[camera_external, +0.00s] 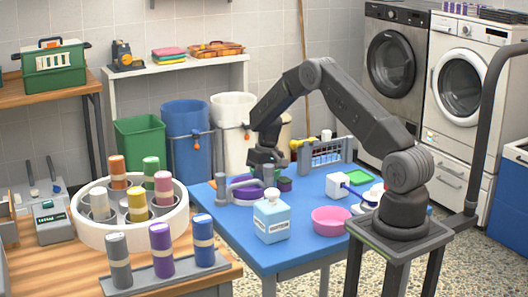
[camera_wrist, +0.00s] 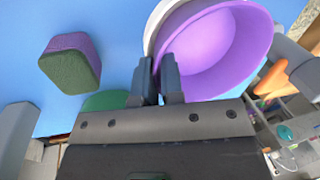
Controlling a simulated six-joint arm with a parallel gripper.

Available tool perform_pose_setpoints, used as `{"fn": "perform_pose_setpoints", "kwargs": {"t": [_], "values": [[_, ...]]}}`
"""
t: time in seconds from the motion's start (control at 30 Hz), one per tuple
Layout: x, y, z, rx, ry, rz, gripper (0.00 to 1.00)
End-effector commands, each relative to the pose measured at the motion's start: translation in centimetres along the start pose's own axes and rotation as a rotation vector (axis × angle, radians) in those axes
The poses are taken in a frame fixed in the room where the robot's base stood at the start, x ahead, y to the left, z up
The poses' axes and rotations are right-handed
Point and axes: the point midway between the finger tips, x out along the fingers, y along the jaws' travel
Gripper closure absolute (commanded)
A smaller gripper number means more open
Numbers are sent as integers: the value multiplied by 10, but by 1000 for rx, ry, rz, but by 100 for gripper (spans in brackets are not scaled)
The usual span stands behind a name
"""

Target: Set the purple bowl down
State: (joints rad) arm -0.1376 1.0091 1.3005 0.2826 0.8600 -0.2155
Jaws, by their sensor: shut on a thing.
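The purple bowl (camera_wrist: 222,48) fills the upper right of the wrist view, with its open inside facing the camera. My gripper (camera_wrist: 158,80) is shut on its near left rim. A white curved edge (camera_wrist: 152,28) shows beside the bowl's left rim; I cannot tell whether it belongs to another dish beneath. In the external view my gripper (camera_external: 266,168) points down over the far left part of the blue table.
A green and purple sponge (camera_wrist: 70,66) lies left of the bowl on the blue table (camera_wrist: 110,20). A green thing (camera_wrist: 105,100) is partly hidden under my gripper. A soap bottle (camera_external: 271,218), a pink bowl (camera_external: 331,220) and a white block-like container (camera_external: 338,186) stand nearby.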

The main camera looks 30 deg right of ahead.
Motion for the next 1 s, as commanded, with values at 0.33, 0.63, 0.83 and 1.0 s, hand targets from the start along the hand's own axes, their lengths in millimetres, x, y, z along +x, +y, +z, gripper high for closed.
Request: {"fn": "perform_pose_setpoints", "kwargs": {"t": [0.33, 0.63, 0.83, 1.0], "values": [[3, 1, -1, -1, 2, 0, 100], [12, 3, 0, -1, 2, 0, 88], [13, 3, 0, 0, 1, 0, 69], [13, 5, 1, 0, 0, 2, 66]]}}
